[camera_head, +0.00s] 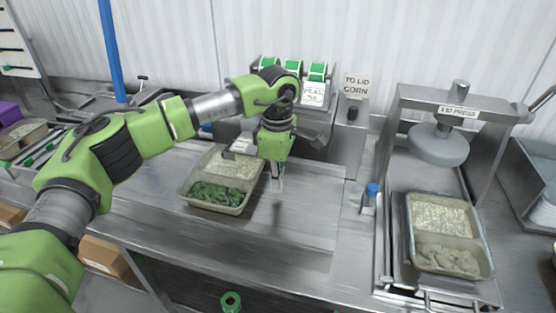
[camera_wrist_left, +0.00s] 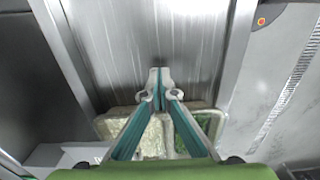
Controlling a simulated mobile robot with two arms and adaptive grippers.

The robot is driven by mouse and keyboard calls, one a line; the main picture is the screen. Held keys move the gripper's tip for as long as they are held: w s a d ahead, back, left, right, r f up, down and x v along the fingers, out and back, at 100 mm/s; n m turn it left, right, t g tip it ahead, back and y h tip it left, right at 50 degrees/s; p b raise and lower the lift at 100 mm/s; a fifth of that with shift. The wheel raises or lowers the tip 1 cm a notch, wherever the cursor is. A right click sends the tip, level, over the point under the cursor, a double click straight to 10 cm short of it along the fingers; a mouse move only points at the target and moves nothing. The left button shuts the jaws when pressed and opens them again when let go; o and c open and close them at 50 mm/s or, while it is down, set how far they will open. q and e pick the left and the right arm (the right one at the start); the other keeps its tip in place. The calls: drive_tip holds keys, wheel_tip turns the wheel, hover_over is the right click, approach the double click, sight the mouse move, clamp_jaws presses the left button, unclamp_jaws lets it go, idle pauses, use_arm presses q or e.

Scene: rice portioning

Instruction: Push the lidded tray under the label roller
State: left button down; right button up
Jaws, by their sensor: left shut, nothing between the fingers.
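A beige two-compartment tray (camera_head: 187,188) sits on the steel counter, rice in its far part and green peas in its near part. I cannot clearly make out a lid on it. My left gripper (camera_head: 278,187) points down just right of the tray, shut and empty. In the left wrist view the shut fingertips (camera_wrist_left: 158,75) lie over bare steel, with the tray (camera_wrist_left: 103,125) behind the fingers. A small grey part (camera_head: 240,147), perhaps the label roller, is over the tray's far end, below the labeller (camera_head: 291,75) with green rolls. My right gripper is not in view.
The lid press (camera_head: 457,112) stands at the right, with another filled tray (camera_head: 408,238) on its slide. A blue-capped bottle (camera_head: 371,195) stands between. The steel counter right of my gripper is clear. A sign (camera_head: 356,86) reads "TO LID CORN".

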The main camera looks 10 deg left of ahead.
sight(229, 174)
use_arm(q)
drive_tip(key=a, duration=0.1)
drive_tip(key=a+p, duration=0.1)
drive_tip(key=shift+w+a+r, duration=0.15)
drive_tip(key=shift+a+r, duration=0.15)
drive_tip(key=shift+a, duration=0.4)
drive_tip(key=shift+a+f, duration=0.1)
drive_tip(key=shift+a, duration=0.1)
drive_tip(key=shift+a+f, duration=0.1)
drive_tip(key=shift+a, duration=0.15)
drive_tip(key=a+b, duration=0.2)
drive_tip(key=a, duration=0.6)
drive_tip(key=shift+w+a, duration=0.15)
drive_tip(key=shift+a, duration=0.2)
drive_tip(key=a, duration=1.3)
drive_tip(key=shift+w, duration=0.15)
drive_tip(key=shift+a, duration=0.35)
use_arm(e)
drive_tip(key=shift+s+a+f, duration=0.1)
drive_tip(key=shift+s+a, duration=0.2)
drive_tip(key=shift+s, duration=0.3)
